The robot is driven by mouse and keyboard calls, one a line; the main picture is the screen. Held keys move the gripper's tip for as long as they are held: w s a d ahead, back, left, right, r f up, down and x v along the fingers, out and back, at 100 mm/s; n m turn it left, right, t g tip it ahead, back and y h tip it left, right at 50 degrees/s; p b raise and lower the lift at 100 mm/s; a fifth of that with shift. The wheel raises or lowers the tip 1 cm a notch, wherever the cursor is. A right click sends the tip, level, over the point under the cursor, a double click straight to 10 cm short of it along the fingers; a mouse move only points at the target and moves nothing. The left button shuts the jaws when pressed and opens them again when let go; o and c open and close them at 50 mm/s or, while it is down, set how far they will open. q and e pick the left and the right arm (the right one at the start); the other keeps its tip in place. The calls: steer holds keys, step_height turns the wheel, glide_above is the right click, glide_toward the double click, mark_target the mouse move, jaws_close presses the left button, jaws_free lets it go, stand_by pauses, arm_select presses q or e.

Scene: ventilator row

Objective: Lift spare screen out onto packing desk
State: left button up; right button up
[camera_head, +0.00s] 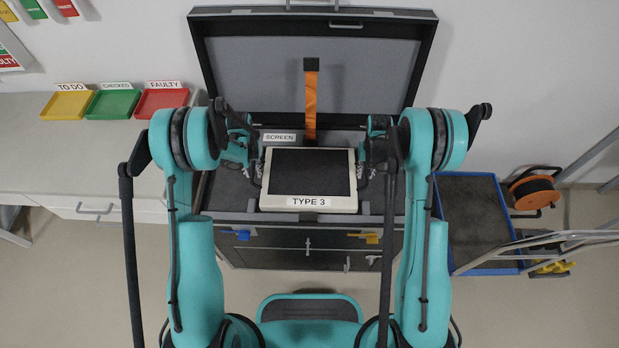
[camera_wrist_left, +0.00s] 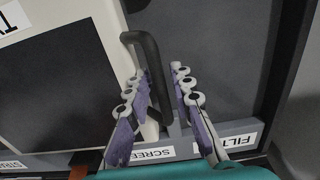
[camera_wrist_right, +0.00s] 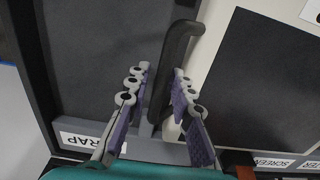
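The spare screen (camera_head: 308,178) is a cream panel with a dark face and a TYPE 3 label. It sits in the open dark case, in the compartment labelled SCREEN. A dark handle stands on each side of it. My left gripper (camera_head: 255,178) is at its left side; the left wrist view shows its fingers (camera_wrist_left: 158,112) open astride one handle (camera_wrist_left: 150,75). My right gripper (camera_head: 366,177) is at its right side; the right wrist view shows its fingers (camera_wrist_right: 158,100) open astride the other handle (camera_wrist_right: 176,62). Gaps show between fingers and handles.
A pale worktop (camera_head: 60,160) at left carries yellow, green and red trays; no label names it a packing desk. The case lid (camera_head: 250,70) stands open behind, with an orange strap (camera_head: 311,105). A blue-edged cart (camera_head: 475,210) and cable reel (camera_head: 535,190) are at right.

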arm_select(q)
jaws_close()
arm_select(e)
jaws_close()
arm_select(q)
steer(key=shift+r, duration=0.15)
arm_select(e)
steer(key=shift+r, duration=0.1)
